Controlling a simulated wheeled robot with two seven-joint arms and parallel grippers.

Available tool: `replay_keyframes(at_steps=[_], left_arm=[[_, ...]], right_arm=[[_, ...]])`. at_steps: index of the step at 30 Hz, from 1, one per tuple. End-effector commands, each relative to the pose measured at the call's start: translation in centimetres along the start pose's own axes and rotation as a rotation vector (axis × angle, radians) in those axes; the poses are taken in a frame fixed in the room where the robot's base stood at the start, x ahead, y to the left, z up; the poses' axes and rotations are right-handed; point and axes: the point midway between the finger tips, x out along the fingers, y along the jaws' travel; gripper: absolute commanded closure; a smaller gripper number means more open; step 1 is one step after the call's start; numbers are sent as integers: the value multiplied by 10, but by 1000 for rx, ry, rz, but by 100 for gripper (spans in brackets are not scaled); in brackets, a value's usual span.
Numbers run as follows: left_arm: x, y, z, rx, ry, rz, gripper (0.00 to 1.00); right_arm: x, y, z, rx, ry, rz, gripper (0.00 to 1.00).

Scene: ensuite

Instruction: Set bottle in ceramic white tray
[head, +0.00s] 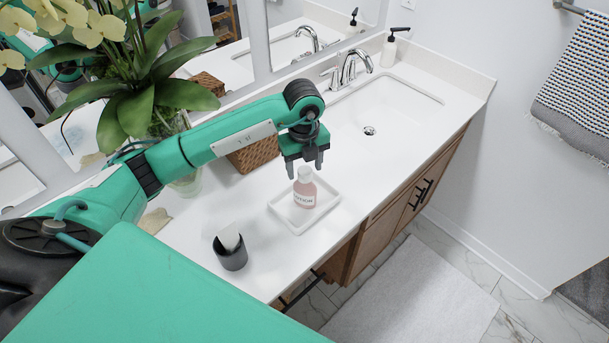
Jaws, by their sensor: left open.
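A pink lotion bottle (304,194) with a pale cap stands upright on the ceramic white tray (279,210), within its rim. The tray lies flat on the white counter, left of the sink. My left gripper (305,170) is open just above the bottle, with its fingers pointing down near the cap. The fingers look empty, and I cannot tell whether one touches the cap. My right gripper is not in view.
A dark cup (231,257) stands left of the tray near the counter's front edge. A woven box (254,154) and a potted orchid (140,85) stand behind my arm. The sink (385,105) with its faucet (350,66) and a soap dispenser (390,48) are to the right.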

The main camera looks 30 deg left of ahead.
Motion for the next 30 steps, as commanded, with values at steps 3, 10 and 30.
replay_keyframes(at_steps=[3,10,30], left_arm=[[-25,-1,1,1,-5,-6,43],[-67,-1,1,0,-3,-3,43],[-86,0,0,0,0,1,43]], right_arm=[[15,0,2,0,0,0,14],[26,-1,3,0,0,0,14],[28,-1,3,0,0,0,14]])
